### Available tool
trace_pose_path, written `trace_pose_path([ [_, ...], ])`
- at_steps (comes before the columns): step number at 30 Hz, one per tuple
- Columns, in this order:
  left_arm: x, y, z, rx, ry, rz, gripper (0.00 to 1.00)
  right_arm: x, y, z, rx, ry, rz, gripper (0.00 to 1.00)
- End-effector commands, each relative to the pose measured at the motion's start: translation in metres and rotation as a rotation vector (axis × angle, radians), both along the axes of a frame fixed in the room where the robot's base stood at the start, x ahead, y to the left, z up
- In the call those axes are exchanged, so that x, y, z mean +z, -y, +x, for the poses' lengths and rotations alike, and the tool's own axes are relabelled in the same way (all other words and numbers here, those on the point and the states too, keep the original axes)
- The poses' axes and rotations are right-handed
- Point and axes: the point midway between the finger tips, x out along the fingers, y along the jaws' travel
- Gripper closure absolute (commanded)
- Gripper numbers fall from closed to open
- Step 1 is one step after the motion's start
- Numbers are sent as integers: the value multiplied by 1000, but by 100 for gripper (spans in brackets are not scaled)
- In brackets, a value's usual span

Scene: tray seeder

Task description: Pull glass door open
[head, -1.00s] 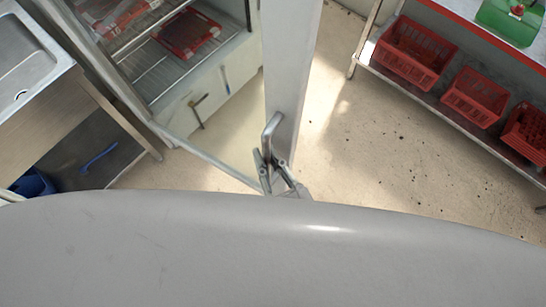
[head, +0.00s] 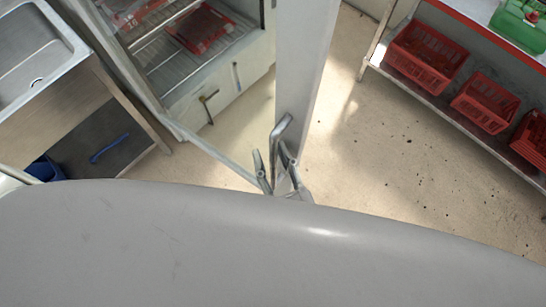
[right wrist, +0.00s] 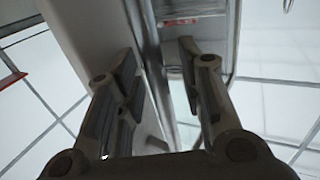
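The glass door's pale upright frame (head: 306,65) runs down the middle of the head view. Its bent metal handle (head: 283,127) is on the lower part of that frame. The door stands swung out from the cabinet, with floor visible through its glass. My right gripper (head: 272,158) is at the handle's lower end, its fingers spread either side of it. In the right wrist view my right gripper (right wrist: 158,62) also shows its two fingers well apart, with the upright metal bar between them. I cannot tell whether a finger touches the handle. My left gripper is not visible.
The cabinet's wire shelves (head: 190,60) hold red trays. A sink bench (head: 70,85) stands at left. At right, a rack's lower shelf (head: 440,100) holds red crates (head: 425,55), with a green container (head: 520,25) above. Floor right of the door is clear. My grey body fills the bottom.

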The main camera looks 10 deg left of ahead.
Motion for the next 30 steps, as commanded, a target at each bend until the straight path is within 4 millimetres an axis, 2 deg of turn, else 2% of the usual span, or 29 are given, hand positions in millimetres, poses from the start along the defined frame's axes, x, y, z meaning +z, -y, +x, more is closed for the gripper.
trace_pose_path([
  [10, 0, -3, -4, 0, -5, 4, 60, 0, 1, -1, 0, -2, -1, 65],
  [14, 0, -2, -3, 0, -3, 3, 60, -1, 5, -8, 0, -3, -1, 65],
  [30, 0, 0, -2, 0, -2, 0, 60, -1, 54, -87, 1, -3, -2, 65],
])
